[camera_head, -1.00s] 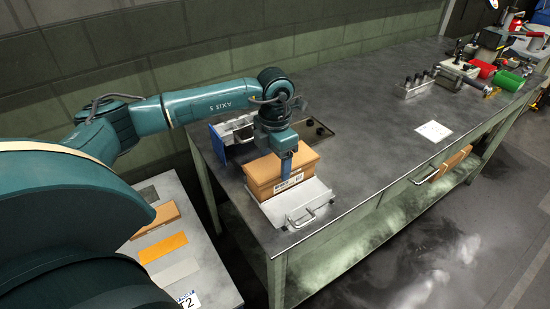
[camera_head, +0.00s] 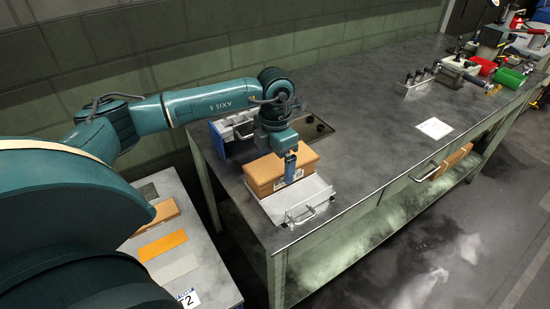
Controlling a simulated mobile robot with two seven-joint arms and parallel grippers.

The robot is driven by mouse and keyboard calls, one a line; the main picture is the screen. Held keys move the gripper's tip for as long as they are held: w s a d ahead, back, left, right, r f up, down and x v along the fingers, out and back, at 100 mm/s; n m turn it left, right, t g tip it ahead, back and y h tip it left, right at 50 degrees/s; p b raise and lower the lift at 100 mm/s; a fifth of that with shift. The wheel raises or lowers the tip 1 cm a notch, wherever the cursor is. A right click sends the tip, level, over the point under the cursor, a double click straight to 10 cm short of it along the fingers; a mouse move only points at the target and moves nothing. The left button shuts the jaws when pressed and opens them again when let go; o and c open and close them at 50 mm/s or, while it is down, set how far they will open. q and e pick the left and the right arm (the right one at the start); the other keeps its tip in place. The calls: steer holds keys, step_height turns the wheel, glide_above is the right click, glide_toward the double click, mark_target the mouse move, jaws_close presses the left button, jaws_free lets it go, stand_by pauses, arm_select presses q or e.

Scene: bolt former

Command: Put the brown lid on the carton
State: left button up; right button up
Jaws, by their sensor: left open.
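The carton with the brown lid (camera_head: 268,172) stands on the left end of the dark workbench, beside a light metal plate. The brown top looks flat and seated on the carton's walls, with a white label on the front side. My left gripper (camera_head: 290,172) points down at the carton's front face. It is open, and its blue finger overlaps the label and front top edge in the picture. I cannot tell whether it touches the carton. My right gripper is not in view.
A metal plate with a handle (camera_head: 302,206) lies in front of the carton. A blue-sided bin (camera_head: 217,140) stands behind it. A white sheet (camera_head: 434,128) lies mid-bench. Tools and red and green containers (camera_head: 510,77) are at the far right.

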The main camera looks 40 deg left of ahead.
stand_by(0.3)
arm_select(q)
steer(key=shift+w+r, duration=0.1)
steer(key=shift+r, duration=0.75)
step_height(320, 180, up, 12)
steer(key=b, duration=0.1)
steer(key=shift+f, duration=0.25)
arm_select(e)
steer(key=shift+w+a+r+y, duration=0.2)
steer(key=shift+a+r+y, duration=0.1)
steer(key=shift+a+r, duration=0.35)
arm_select(q)
steer(key=shift+s+f, duration=0.1)
steer(key=shift+s, duration=0.1)
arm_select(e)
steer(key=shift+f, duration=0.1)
